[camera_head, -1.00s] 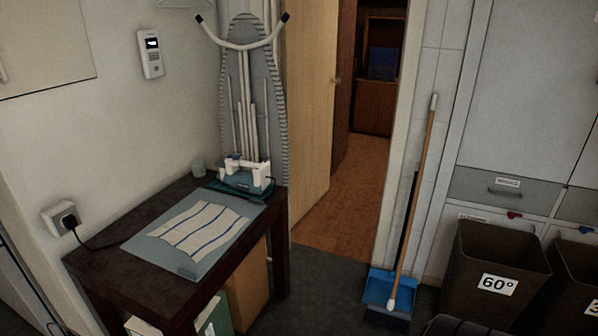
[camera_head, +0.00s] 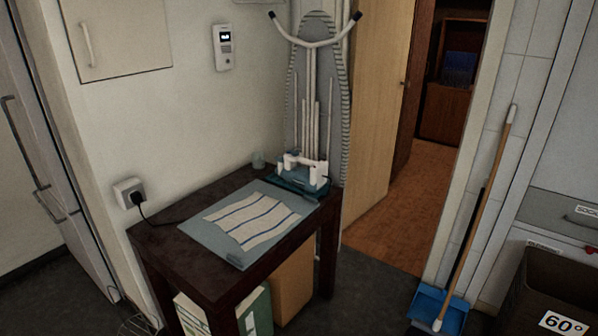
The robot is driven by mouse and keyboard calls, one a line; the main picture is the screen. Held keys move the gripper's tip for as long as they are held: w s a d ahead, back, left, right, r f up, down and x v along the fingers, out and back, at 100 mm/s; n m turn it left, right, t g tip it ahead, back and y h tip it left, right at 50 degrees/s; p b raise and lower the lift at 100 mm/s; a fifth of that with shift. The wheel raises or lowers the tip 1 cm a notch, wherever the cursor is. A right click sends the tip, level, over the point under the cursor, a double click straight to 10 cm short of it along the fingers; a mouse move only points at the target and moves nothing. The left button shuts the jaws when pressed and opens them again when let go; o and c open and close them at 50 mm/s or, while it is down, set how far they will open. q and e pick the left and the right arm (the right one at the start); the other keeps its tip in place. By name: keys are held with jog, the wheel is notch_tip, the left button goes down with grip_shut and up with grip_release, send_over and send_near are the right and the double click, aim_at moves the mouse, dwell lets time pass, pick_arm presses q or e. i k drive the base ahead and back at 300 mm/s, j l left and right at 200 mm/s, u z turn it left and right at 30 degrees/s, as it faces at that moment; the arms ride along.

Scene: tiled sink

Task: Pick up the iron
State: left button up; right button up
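The iron (camera_head: 304,169) appears to be the white and teal item at the back right corner of the dark table (camera_head: 185,258). It sits on or in a teal base (camera_head: 292,187), and its exact outline is too small to tell. A striped cloth (camera_head: 251,221) lies flat on a grey-blue mat (camera_head: 229,244) in front of it. Neither of my grippers shows in the head view.
An ironing board (camera_head: 319,90) stands upright against the wall behind the table. A plug (camera_head: 131,194) with a black cord sits at the wall. A broom and blue dustpan (camera_head: 438,307) stand right of the open doorway. Dark floor lies clear between table and dustpan.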

aim_at(308, 181)
jog(key=u, duration=0.25)
jog(key=i+l+u, duration=0.25)
jog(key=u, duration=0.25)
jog(key=i+l+u, duration=0.15)
jog(key=l+u, duration=0.2)
jog(key=u, duration=0.15)
